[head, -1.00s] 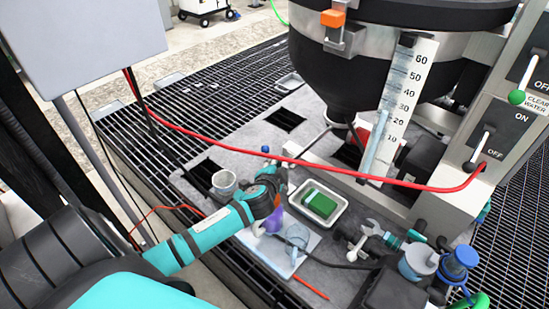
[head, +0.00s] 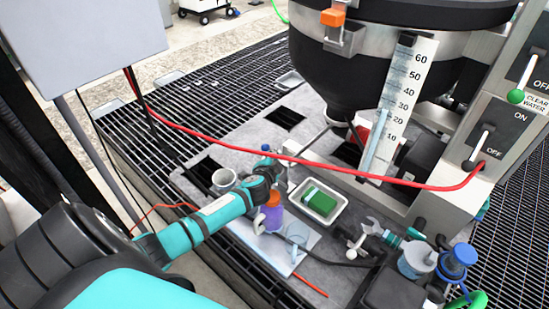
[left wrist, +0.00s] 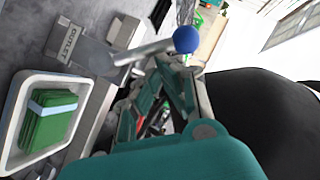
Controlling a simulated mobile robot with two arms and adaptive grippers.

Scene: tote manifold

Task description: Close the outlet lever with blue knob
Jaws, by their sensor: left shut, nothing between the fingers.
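The outlet lever (left wrist: 145,52) is a pale metal rod with a round blue knob (left wrist: 186,39), beside a grey plate (left wrist: 72,45) marked OUTLET. In the head view the blue knob (head: 265,148) shows small, just beyond my left gripper (head: 277,168). In the left wrist view my left gripper (left wrist: 172,68) is shut and empty, with its fingertips close to the rod and knob. I cannot tell whether they touch. Much of the lever is hidden behind my gripper in the head view. My right gripper is not in view.
A white tray (head: 292,203) holding green pads lies right of my left gripper. A purple bottle (head: 272,215), a mug (head: 224,180) and a clear cup (head: 297,233) stand nearby. A red hose (head: 380,182) crosses above. A black tank (head: 335,85) rises behind.

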